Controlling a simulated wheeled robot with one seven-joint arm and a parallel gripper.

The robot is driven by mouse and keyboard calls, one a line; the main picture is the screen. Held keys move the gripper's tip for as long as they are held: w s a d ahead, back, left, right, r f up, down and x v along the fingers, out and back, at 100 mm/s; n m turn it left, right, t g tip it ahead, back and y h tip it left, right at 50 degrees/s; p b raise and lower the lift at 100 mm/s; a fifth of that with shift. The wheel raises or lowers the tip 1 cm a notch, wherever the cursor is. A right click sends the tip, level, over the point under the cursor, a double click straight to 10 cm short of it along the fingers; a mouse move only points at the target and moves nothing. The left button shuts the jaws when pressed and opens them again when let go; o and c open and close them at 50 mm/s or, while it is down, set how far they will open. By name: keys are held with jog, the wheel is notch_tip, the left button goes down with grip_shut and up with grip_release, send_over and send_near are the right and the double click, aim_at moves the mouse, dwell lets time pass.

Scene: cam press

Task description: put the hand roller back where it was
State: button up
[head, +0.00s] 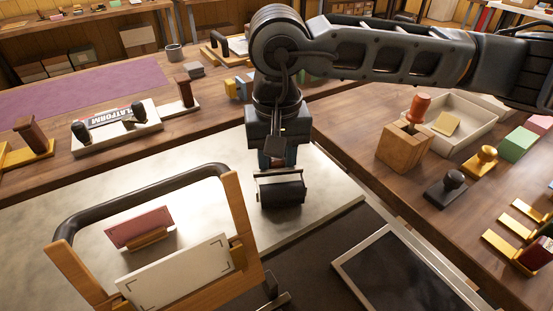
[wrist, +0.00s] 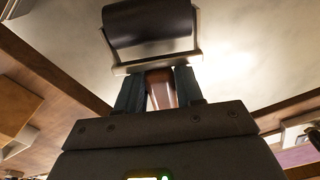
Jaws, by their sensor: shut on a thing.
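The hand roller (head: 281,190) has a dark cylinder in a pale metal frame. In the wrist view, the roller (wrist: 148,22) lies ahead of the fingers, with its reddish-brown handle (wrist: 160,90) between them. My gripper (head: 277,160) is shut on that handle; it also shows in the wrist view (wrist: 159,88). In the head view, the roller is over the pale slab (head: 325,215), right of the wooden press frame. I cannot tell whether the roller touches the slab. The fingers partly hide the handle.
The press frame (head: 240,225) with a black bar stands close at left, holding a white card (head: 180,275). A dark framed plate (head: 395,275) lies at lower right. A wooden block (head: 404,150) and black stamp (head: 446,190) stand on the right bench. Bare slab surrounds the roller.

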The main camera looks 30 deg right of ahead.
aim_at(277, 160)
jog(key=o, duration=1)
jog(key=shift+r+p, duration=0.25)
jog(key=shift+p, duration=0.2)
notch_tip(277, 160, up, 12)
jog(key=b, duration=0.1)
jog(key=shift+s+f, duration=0.15)
jog(key=shift+s, duration=0.15)
jog(key=shift+a, duration=0.1)
